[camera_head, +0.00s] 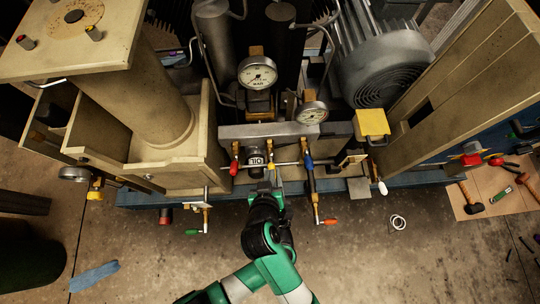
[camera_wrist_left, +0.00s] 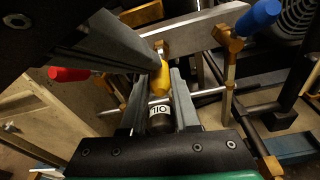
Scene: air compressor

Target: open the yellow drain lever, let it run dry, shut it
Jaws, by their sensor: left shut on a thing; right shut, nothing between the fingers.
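The yellow drain lever (camera_wrist_left: 161,80) shows in the left wrist view between the two grey fingers of my left gripper (camera_wrist_left: 168,84), which is shut on it. In the head view, my left gripper (camera_head: 271,184) reaches up from the bottom to the pipe row, and a small yellow piece of the lever (camera_head: 271,166) shows at its tips. The black part marked OIL (camera_wrist_left: 159,113) sits just behind the fingers. Whether the valve is open and whether anything drains cannot be told. My right gripper is not in view.
A red lever (camera_head: 234,167) and a blue lever (camera_head: 309,163) flank the gripper closely. Lower handles, green (camera_head: 194,232) and orange (camera_head: 328,221), stick out in front. Two gauges (camera_head: 257,73) stand behind. A hammer (camera_head: 471,199) lies on a board at right.

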